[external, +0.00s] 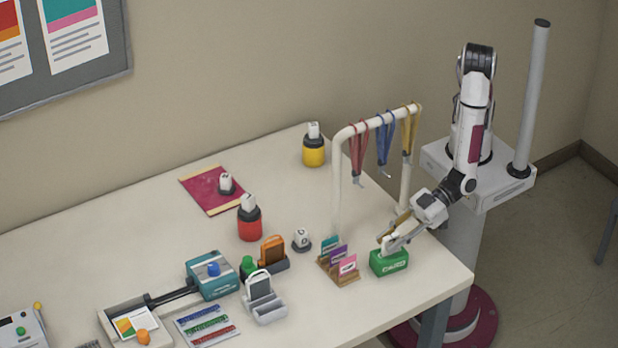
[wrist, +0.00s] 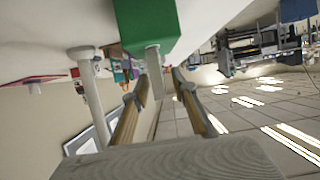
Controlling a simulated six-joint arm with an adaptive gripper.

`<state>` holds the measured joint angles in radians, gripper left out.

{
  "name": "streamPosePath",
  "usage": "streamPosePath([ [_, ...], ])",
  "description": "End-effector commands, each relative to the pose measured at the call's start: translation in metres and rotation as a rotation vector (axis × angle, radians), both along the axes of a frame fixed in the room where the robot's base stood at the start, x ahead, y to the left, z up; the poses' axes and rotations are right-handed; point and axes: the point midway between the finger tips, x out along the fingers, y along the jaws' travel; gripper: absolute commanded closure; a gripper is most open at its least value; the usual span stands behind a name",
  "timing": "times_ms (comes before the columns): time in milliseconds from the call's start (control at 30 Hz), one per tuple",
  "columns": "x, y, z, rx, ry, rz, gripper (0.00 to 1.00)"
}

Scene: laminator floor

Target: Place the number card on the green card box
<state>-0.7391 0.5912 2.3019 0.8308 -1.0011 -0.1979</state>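The green card box (external: 388,263) stands near the table's front right corner. It also shows at the top of the upside-down wrist view (wrist: 147,22). A small pale block, seemingly the number card (wrist: 153,58), meets the box's top face in the wrist view. In the external view this card (external: 389,243) is partly hidden by my fingers. My gripper (external: 391,239) is low over the box, coming from the right. In the wrist view my gripper's fingers (wrist: 161,84) are apart, with the card just beyond the tips, between them. No number is readable on it.
A wooden holder (external: 340,275) with coloured cards stands just left of the box. A white rack (external: 340,190) with lanyards stands behind. Pale number blocks sit on a yellow jar (external: 313,152), a red jar (external: 249,223) and dark bases. The table's right edge is close.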

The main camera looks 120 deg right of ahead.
Motion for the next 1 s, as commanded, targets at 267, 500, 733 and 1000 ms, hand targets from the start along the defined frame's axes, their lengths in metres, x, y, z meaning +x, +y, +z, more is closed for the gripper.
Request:
streamPosePath([
  [267, -0.017, 0.001, 0.009, 0.0, -0.001, 0.002, 0.73],
  [500, -0.048, 0.001, 0.021, 0.001, 0.0, 0.004, 0.73],
  [733, -0.076, 0.001, 0.034, 0.002, -0.001, 0.002, 0.73],
  [1000, -0.102, 0.001, 0.044, 0.0, -0.001, 0.002, 0.73],
])
